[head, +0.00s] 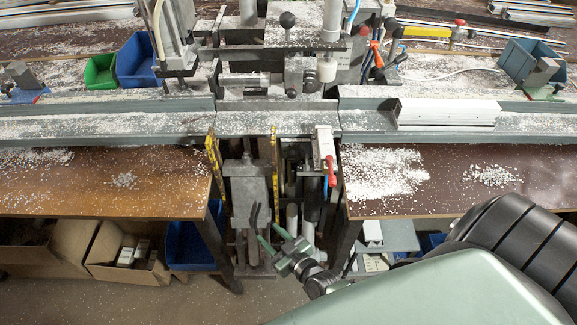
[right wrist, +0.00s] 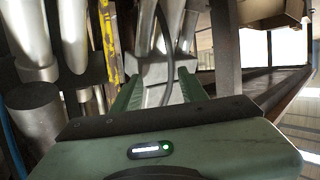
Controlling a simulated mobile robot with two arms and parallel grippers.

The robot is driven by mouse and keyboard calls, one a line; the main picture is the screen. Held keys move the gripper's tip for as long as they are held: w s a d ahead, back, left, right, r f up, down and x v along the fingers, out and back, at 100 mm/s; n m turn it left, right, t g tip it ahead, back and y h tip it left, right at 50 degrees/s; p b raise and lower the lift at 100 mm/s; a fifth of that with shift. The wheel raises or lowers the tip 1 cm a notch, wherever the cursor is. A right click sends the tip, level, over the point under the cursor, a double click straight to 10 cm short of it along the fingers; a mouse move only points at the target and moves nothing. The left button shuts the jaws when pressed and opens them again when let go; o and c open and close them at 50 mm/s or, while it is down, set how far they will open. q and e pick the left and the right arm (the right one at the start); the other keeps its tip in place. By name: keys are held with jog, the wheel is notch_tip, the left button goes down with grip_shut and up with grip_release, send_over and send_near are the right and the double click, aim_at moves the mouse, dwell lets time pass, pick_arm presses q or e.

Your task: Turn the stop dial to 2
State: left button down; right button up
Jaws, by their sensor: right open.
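I cannot make out a stop dial or any numbers in either view. My right gripper (head: 267,234) is in front of the lower middle of the clamp machine (head: 248,190), below the rail level. It also shows in the right wrist view (right wrist: 160,78), with its two green fingers apart and nothing seen held. A grey metal part (right wrist: 162,60) and a black cable show beyond and between the fingers there; I cannot tell whether they touch. My left gripper is not in view.
Grey rails with white chips (head: 110,125) cross the bench. A red-handled lever (head: 331,170) and yellow scales (head: 214,160) flank the machine's lower part. A white profile (head: 447,112) lies on the right rail. Cardboard boxes (head: 125,272) and a blue bin (head: 188,245) stand below left.

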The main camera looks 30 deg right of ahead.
jog(key=w+r+m+t+h+b, duration=0.1)
jog(key=w+r+m+t, duration=0.15)
jog(key=r, duration=0.45)
jog(key=w+r+m+t+h+b, duration=0.1)
jog(key=w+r+t+h+b, duration=0.15)
jog(key=r, duration=0.45)
jog(key=m+g+h+b, duration=0.1)
jog(key=m+g+h, duration=0.3)
jog(key=m+h, duration=0.35)
send_near(294, 159)
jog(key=w, duration=0.2)
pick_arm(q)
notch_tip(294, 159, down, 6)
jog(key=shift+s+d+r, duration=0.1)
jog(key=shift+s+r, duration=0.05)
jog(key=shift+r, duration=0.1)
pick_arm(e)
jog(key=x, duration=0.5)
jog(key=d+x, duration=0.1)
jog(key=x, duration=0.1)
jog(key=shift+s, duration=0.1)
